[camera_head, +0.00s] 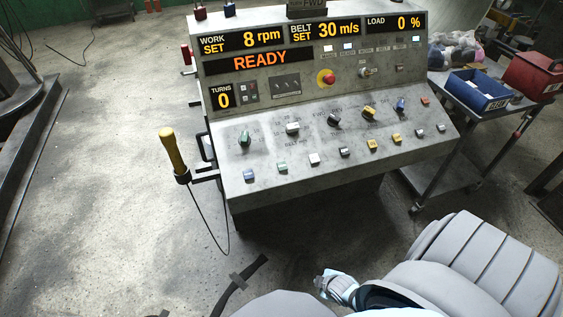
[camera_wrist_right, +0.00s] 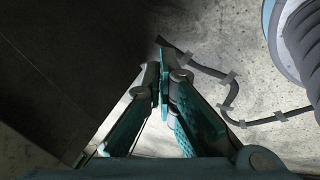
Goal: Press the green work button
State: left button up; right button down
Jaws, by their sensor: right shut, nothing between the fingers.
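The control console (camera_head: 240,192) stands in the middle of the head view. A small pale green button (camera_head: 282,167) sits in its lower front row, between a blue button (camera_head: 249,175) and a white one (camera_head: 314,159). A darker green knob (camera_head: 244,138) is above. The labels are too small to read which one is the work button. My right gripper (camera_wrist_right: 163,75) is shut and empty in the right wrist view, above the floor beside a dark surface. It touches none of the buttons. My left gripper is not in view.
The console display (camera_head: 260,61) reads READY. A red stop button (camera_head: 327,78) is on its upright panel. A yellow-handled tool (camera_head: 172,150) hangs at its left side. A cart (camera_head: 437,160) with a blue bin (camera_head: 480,90) stands at right. A dark cable (camera_wrist_right: 233,95) lies on the floor.

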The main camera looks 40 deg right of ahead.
aim_at(286, 169)
pick_arm(q)
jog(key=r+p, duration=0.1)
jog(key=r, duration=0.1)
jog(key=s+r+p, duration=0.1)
jog(key=p, duration=0.1)
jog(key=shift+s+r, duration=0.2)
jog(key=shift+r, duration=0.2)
pick_arm(e)
jog(key=w+d+r+n+t, duration=0.2)
jog(key=w+r+n, duration=0.3)
jog(key=w+r, duration=0.4)
jog(key=w+d+r+n+t+h, duration=0.1)
jog(key=w+d+r+n+t, duration=0.2)
jog(key=w+r+n, duration=0.3)
jog(key=w+d+r+n+t, duration=0.3)
jog(key=w+r+n, duration=0.3)
jog(key=w+r, duration=0.7)
notch_tip(286, 169, up, 6)
jog(key=shift+w+d+f+h, duration=0.1)
jog(key=shift+w+d+h, duration=0.05)
jog(key=shift+w+h, duration=0.15)
